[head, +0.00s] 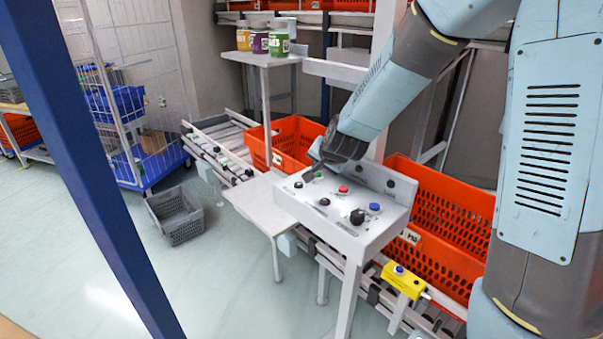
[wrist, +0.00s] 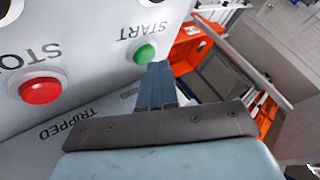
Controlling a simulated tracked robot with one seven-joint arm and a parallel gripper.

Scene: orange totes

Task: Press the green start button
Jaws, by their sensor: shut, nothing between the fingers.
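The green start button (wrist: 145,54) sits on a light grey control panel (wrist: 85,85), under the word START. My gripper (wrist: 158,72) is shut and empty; in the wrist view its fingertips appear right by the lower edge of the button. I cannot tell whether they touch it. In the head view the green button (head: 318,174) is at the far left part of the control panel (head: 330,215), with my gripper (head: 312,170) just beside it and partly in front. The red stop button (wrist: 41,90) is to the left in the wrist view.
The panel also carries a blue button (head: 375,207) and several black knobs. Orange totes (head: 290,140) stand behind and to the right of the panel. A yellow box with a blue button (head: 402,279) sits on the conveyor at the front. A grey basket (head: 175,215) is on the floor.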

